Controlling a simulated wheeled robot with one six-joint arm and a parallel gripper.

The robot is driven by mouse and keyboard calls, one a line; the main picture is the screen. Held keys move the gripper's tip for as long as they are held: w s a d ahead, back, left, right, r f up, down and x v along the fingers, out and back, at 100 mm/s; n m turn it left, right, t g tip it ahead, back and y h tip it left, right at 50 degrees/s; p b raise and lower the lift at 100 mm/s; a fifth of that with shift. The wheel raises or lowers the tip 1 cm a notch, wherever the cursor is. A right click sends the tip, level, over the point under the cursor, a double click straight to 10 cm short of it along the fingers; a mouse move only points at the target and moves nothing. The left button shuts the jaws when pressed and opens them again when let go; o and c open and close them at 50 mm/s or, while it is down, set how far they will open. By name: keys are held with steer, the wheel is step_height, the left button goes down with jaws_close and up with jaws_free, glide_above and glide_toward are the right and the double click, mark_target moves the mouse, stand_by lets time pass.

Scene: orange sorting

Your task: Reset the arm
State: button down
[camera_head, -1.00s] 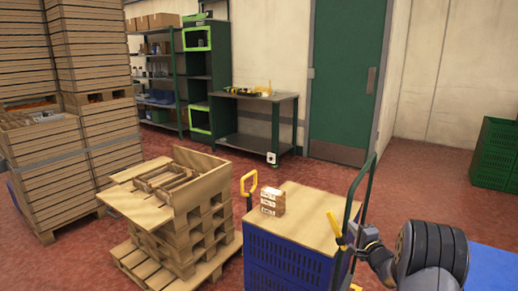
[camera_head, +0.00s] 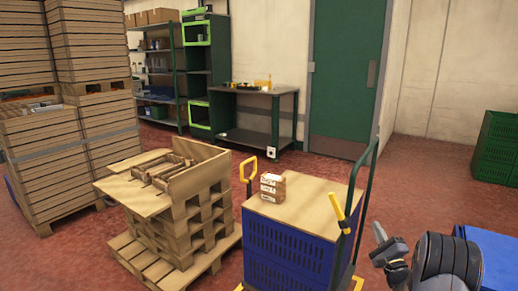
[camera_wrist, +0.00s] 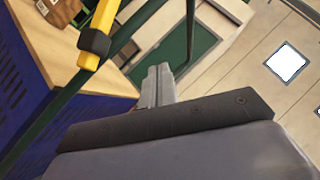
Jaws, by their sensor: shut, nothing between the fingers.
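My gripper (camera_head: 379,234) is at the lower right in the head view, just right of the trolley's green handle frame, with my dark wrist behind it. In the wrist view my gripper (camera_wrist: 158,78) has its two grey fingers together with nothing between them. It points toward the green door and pale wall. The fingertips look clear of the trolley handle in both views.
A trolley carries a blue crate (camera_head: 285,250) with a wooden top (camera_head: 305,207) and small boxes (camera_head: 272,187). Stacked pallets (camera_head: 190,225) are left, green crates (camera_head: 497,148) right. Red floor (camera_head: 425,190) is open behind.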

steer(key=a+v, duration=0.1)
steer(key=v, duration=0.6)
steer(key=shift+s+d, duration=0.2)
steer(key=shift+d, duration=0.25)
